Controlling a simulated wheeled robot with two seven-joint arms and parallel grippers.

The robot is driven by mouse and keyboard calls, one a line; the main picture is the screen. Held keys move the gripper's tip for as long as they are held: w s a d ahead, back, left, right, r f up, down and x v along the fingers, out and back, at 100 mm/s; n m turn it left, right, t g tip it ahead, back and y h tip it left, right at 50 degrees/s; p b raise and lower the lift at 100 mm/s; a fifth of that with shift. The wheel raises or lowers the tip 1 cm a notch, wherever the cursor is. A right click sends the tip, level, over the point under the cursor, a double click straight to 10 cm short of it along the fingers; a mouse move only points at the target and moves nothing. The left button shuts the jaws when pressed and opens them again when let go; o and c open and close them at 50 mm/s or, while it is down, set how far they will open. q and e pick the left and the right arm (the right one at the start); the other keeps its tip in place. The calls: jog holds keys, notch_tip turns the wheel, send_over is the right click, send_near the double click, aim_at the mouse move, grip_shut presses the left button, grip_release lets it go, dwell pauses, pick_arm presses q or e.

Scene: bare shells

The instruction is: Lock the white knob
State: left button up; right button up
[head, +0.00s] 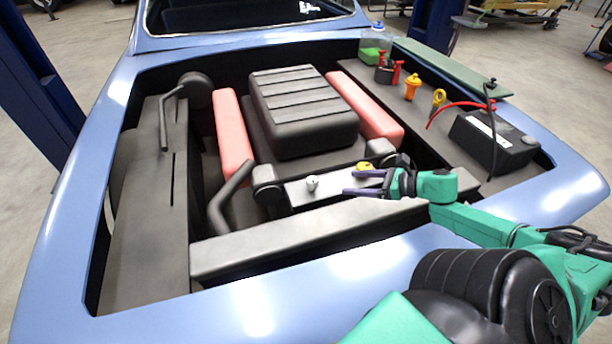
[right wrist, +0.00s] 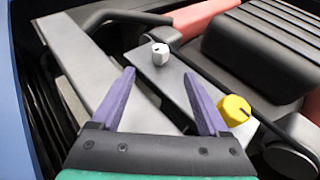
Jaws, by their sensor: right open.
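The white knob (head: 312,183) stands on a grey panel (head: 330,190) at the front of the engine bay. It also shows in the right wrist view (right wrist: 160,56), with a dark mark on its top. My right gripper (head: 348,182) is open and empty, to the right of the white knob and apart from it. In the right wrist view its two purple fingers (right wrist: 159,75) point toward the knob, which appears just beyond and between the tips. A yellow knob (right wrist: 234,110) sits on the same panel, to the right of the fingers. My left gripper is not in view.
A dark ribbed engine cover (head: 300,100) stands behind the panel, between red blocks (head: 233,135). A black battery (head: 490,140) with cables is at the right. The blue body edge (head: 380,260) surrounds the bay.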

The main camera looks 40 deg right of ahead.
aim_at(313, 180)
jog(key=shift+w+a+f, duration=0.2)
jog(key=shift+w, duration=0.2)
jog(key=b+x, duration=0.5)
jog(key=x, duration=0.7)
jog(key=shift+w+f, duration=0.2)
jog(key=shift+w, duration=0.05)
jog(key=shift+w+a+f+b, duration=0.15)
jog(key=shift+w+a+b, duration=0.15)
jog(key=shift+w+b, duration=0.2)
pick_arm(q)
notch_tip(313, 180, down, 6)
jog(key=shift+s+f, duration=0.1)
pick_arm(e)
grip_shut()
